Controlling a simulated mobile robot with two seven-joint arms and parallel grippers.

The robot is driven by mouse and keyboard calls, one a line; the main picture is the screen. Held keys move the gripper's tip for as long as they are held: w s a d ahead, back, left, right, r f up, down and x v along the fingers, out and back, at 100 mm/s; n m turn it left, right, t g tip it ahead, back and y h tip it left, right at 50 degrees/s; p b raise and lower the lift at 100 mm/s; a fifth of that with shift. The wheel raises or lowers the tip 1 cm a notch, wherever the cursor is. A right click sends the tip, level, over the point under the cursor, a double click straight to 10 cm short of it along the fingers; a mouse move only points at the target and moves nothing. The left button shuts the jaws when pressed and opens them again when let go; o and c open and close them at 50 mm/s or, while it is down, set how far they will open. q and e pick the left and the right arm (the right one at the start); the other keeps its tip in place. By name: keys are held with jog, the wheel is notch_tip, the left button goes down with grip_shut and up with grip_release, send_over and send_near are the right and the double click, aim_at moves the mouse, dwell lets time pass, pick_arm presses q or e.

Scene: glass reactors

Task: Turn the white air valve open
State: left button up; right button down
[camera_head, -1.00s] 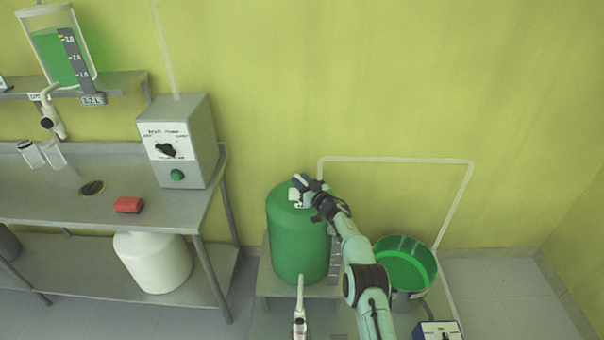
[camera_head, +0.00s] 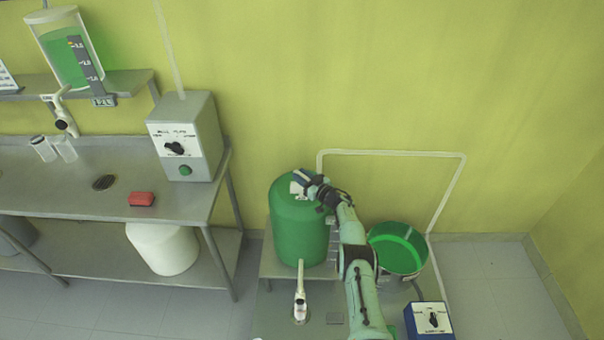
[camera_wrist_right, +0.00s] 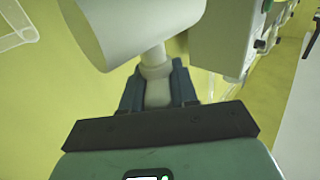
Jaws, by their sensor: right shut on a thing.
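The green tank (camera_head: 298,232) stands upright on a low grey stand, with a small white part, which looks like the air valve (camera_head: 296,188), on its top. My right gripper (camera_head: 306,182) is at the tank's top and partly hides this part. In the right wrist view the white valve (camera_wrist_right: 157,92) shows up close, with a narrow neck below a wide round body. The fingers of my right gripper (camera_wrist_right: 158,88) are shut on the neck, one on each side. Whether the valve is open cannot be told. My left gripper is not in view.
A green-filled bucket (camera_head: 398,251) stands right of the tank, close to my right arm. A blue control box (camera_head: 429,321) is at the lower right, and a white tap (camera_head: 300,305) is in front. A grey bench (camera_head: 95,203) with a control box (camera_head: 186,140) stands left.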

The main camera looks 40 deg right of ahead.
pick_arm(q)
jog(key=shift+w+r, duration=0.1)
pick_arm(e)
jog(key=shift+s+f, duration=0.1)
jog(key=shift+f, duration=0.2)
jog(key=c, duration=1)
grip_release()
jog(key=shift+o, duration=0.2)
jog(key=shift+r, duration=0.1)
jog(key=s+b, duration=0.1)
jog(key=b, duration=0.1)
jog(key=s+f+b, duration=0.1)
jog(key=b, duration=0.1)
jog(key=shift+s+d, duration=0.15)
jog(key=shift+s, duration=0.2)
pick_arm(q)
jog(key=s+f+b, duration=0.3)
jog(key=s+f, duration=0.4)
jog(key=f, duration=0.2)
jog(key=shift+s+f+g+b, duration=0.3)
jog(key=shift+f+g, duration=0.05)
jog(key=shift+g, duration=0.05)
pick_arm(e)
jog(key=s+d+r, duration=0.1)
jog(key=s, duration=0.9)
jog(key=shift+s, duration=0.3)
